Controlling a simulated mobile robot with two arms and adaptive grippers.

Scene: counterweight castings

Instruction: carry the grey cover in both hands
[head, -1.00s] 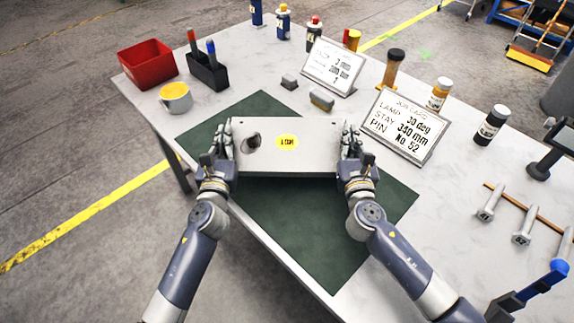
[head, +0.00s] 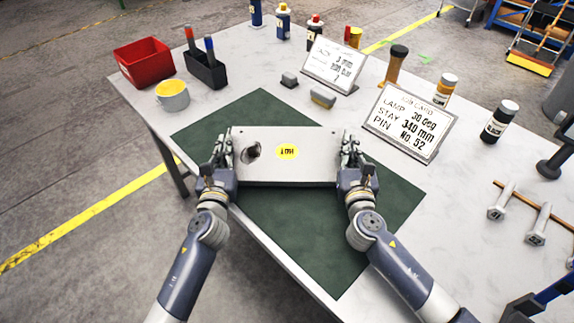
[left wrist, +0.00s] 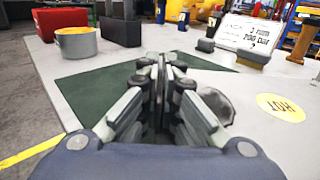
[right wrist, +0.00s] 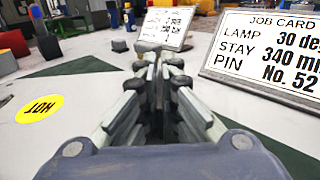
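The grey cover (head: 312,171) is a flat plate with a yellow sticker and a dark round opening, level above or on the green mat (head: 300,235); I cannot tell whether it touches. My left gripper (head: 224,145) is at its left edge and my right gripper (head: 349,147) at its right edge, both with fingers closed together at the rim. In the left wrist view the cover (left wrist: 275,135) is right of the fingers, its sticker reading HOT. In the right wrist view the cover (right wrist: 30,150) is left of them. The exact finger contact is partly hidden.
The table's front edge is close.

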